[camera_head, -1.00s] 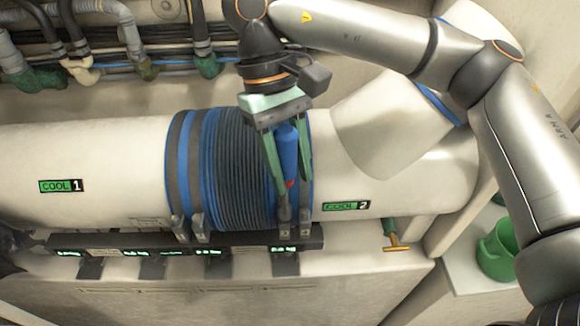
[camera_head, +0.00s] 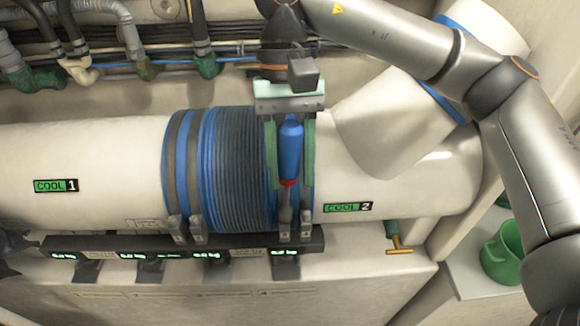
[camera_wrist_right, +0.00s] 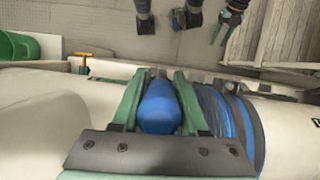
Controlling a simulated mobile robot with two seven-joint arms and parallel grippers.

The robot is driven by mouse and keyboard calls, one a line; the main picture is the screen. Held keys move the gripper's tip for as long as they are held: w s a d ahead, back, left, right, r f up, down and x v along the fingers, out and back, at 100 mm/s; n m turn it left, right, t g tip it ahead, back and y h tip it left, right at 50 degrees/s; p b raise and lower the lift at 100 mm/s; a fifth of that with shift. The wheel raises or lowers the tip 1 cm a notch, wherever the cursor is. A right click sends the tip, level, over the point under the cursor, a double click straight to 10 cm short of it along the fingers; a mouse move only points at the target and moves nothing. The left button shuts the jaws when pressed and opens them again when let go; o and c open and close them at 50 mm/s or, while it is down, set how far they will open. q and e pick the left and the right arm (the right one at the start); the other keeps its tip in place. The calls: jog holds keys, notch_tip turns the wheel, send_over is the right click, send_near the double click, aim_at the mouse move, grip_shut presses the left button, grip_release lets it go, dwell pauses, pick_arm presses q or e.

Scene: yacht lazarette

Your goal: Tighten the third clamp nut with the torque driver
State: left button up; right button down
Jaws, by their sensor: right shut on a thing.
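My right gripper (camera_head: 290,180) is shut on the blue torque driver (camera_head: 290,150), which is upright with its red collar low. The driver's lower end is at the right-hand clamp (camera_head: 305,228) on the ribbed blue-and-grey hose (camera_head: 235,170); I cannot tell whether it sits on the nut. Its blue handle also shows between green fingers in the right wrist view (camera_wrist_right: 160,107). Two more clamp lugs (camera_head: 178,230) stand at the hose's left end. My left gripper (camera_wrist_right: 221,38) shows small at the top of the right wrist view, its green fingers apart and empty.
White ducts marked COOL 1 (camera_head: 56,185) and COOL 2 (camera_head: 348,207) flank the hose. A dark rail with lit green displays (camera_head: 130,255) runs below. A yellow T-handle (camera_head: 398,245) and green bucket (camera_head: 503,255) are at right. Pipes (camera_head: 130,40) line the back.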

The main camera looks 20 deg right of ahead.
jog(key=shift+w+d+m, duration=0.1)
jog(key=shift+d+m, duration=0.1)
jog(key=shift+m, duration=0.7)
jog(key=shift+f+b, duration=0.1)
jog(key=shift+b, duration=0.2)
